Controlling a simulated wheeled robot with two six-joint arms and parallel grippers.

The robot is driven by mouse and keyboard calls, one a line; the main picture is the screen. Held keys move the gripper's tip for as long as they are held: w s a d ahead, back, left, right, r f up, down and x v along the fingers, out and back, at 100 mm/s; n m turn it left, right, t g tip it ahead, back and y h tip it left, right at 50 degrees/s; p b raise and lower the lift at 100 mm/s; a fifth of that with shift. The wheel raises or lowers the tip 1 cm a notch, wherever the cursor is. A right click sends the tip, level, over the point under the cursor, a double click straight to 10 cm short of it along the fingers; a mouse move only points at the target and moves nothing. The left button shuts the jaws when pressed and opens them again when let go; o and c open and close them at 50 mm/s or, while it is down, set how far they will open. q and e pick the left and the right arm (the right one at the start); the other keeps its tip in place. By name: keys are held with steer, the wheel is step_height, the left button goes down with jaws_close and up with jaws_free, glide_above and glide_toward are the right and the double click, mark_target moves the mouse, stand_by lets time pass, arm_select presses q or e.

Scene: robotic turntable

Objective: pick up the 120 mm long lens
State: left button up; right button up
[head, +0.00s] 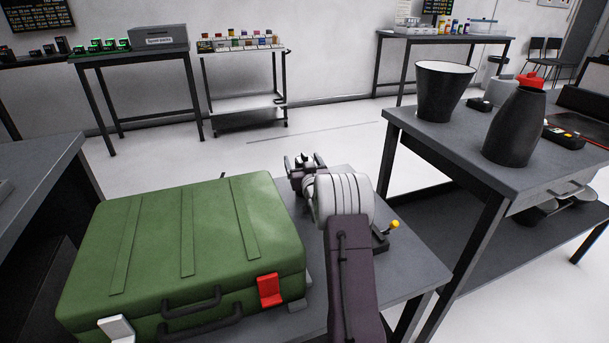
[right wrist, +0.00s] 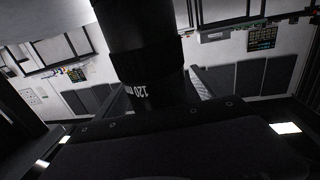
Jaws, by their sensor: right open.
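In the right wrist view a thick black cylinder marked "120 mm", the lens (right wrist: 146,58), runs down from the top edge. Its lettering appears upside down. My right gripper (right wrist: 158,92) is open, with one finger at each side of the lens's lower part; I cannot tell whether either touches it. In the head view my right gripper (head: 304,161) is just beyond the green case's right side, above the low table. The lens cannot be made out clearly there, as my wrist blocks much of that spot. My left gripper is not in view.
A yellow-knobbed lever (head: 393,225) stands right of my arm. Two dark tapered vessels (head: 513,128) stand on the right-hand table (head: 420,137). The floor behind is open.

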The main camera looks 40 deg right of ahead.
jaws_close()
step_height(320, 180, up, 18)
steer(key=p, duration=0.7)
steer(key=shift+r, duration=0.15)
